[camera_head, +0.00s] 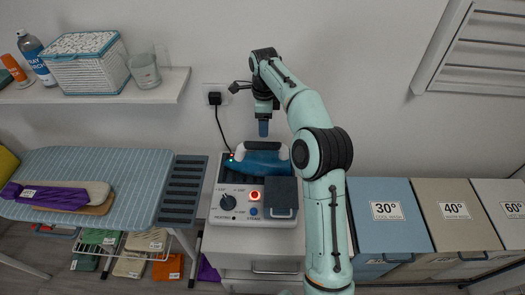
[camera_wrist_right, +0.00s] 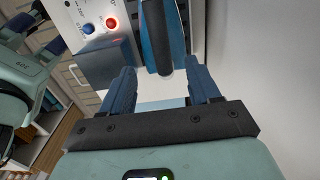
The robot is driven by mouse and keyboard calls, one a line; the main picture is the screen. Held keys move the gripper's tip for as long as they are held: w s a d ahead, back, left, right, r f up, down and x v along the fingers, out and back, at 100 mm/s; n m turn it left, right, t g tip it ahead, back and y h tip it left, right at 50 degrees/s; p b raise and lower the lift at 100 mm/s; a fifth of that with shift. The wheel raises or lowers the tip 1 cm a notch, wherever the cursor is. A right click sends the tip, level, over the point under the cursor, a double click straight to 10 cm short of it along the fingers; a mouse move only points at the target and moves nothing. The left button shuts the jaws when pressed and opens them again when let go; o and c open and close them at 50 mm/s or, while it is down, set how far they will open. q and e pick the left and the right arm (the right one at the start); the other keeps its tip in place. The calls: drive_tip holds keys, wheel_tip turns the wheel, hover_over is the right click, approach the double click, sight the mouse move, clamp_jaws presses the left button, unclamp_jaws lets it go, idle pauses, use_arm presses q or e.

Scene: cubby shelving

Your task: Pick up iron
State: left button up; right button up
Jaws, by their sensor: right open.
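My left gripper is not in view.
A blue ironing board (camera_head: 100,165) with a purple folded item stands at left. Labelled laundry bins (camera_head: 388,225) stand at right. A wall shelf (camera_head: 150,97) holds a basket, bottles and a glass. A black cord (camera_head: 218,125) runs from a wall outlet to the station.

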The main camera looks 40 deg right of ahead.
sight(262, 143)
drive_tip(key=shift+w+d, duration=0.1)
drive_tip(key=f, duration=0.2)
drive_tip(key=f+b, duration=0.1)
drive_tip(key=f, duration=0.4)
drive_tip(key=shift+s+f, duration=0.25)
drive_tip(key=shift+f, duration=0.05)
drive_tip(key=f, duration=0.3)
drive_tip(key=a+f+b, duration=0.1)
drive_tip(key=shift+w+f, duration=0.3)
drive_tip(key=shift+w, duration=0.05)
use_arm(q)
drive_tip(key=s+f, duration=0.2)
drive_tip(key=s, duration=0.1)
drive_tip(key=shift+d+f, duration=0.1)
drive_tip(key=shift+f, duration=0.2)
use_arm(e)
drive_tip(key=shift+d+f, duration=0.1)
drive_tip(key=shift+f, duration=0.35)
drive_tip(key=shift+f, duration=0.25)
drive_tip(key=c, duration=1.1)
drive_tip(key=shift+r, duration=0.15)
